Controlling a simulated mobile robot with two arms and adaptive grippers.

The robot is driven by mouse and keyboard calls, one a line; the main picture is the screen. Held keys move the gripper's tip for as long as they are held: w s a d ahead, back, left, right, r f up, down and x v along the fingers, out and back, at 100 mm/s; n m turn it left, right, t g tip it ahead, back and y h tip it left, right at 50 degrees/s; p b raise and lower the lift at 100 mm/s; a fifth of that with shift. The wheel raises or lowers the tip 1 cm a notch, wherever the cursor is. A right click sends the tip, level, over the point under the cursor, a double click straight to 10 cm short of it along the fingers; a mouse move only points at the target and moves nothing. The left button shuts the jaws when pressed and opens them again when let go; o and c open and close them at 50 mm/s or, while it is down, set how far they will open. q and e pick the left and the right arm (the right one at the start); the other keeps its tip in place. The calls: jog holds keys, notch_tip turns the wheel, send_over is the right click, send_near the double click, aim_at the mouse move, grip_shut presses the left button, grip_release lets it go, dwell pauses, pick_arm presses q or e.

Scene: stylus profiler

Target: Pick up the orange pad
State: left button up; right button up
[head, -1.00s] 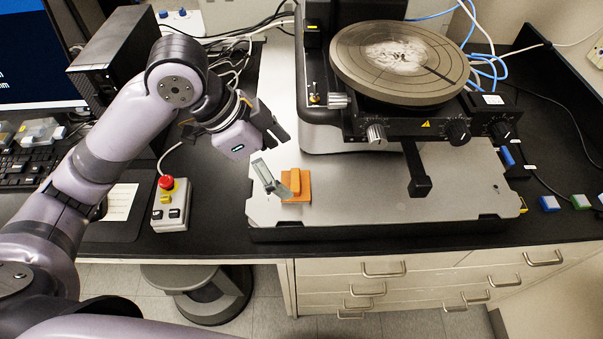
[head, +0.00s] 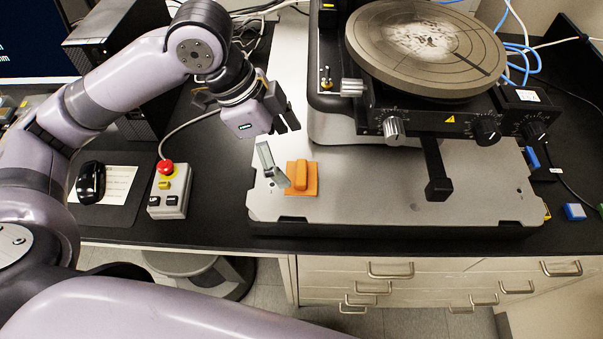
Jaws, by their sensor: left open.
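The orange pad (head: 303,178), a flat square with a raised bar across it, lies near the front left of the grey metal base plate (head: 380,198). A thin silver angled piece (head: 270,165) stands just left of it, its lower end close to the pad's left edge. My left gripper (head: 287,122) is above and behind the pad, slightly to its left. Its dark fingers are open and empty, apart from the pad. Part of the finger gap is hidden by the gripper body. My right gripper is out of view.
The profiler with its round stage (head: 425,48) stands behind and right, a black bracket (head: 436,172) reaching toward the front. A control box with a red button (head: 168,190) sits left of the plate. The plate between pad and bracket is clear.

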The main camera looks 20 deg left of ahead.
aim_at(301, 171)
pick_arm(q)
jog(key=p+x, duration=0.1)
jog(key=x, duration=0.6)
jog(key=shift+w+d, duration=0.1)
jog(key=shift+w, duration=0.1)
jog(key=shift+c, duration=0.2)
jog(key=c, duration=1.2)
notch_tip(301, 171, up, 20)
jog(key=shift+r, duration=0.1)
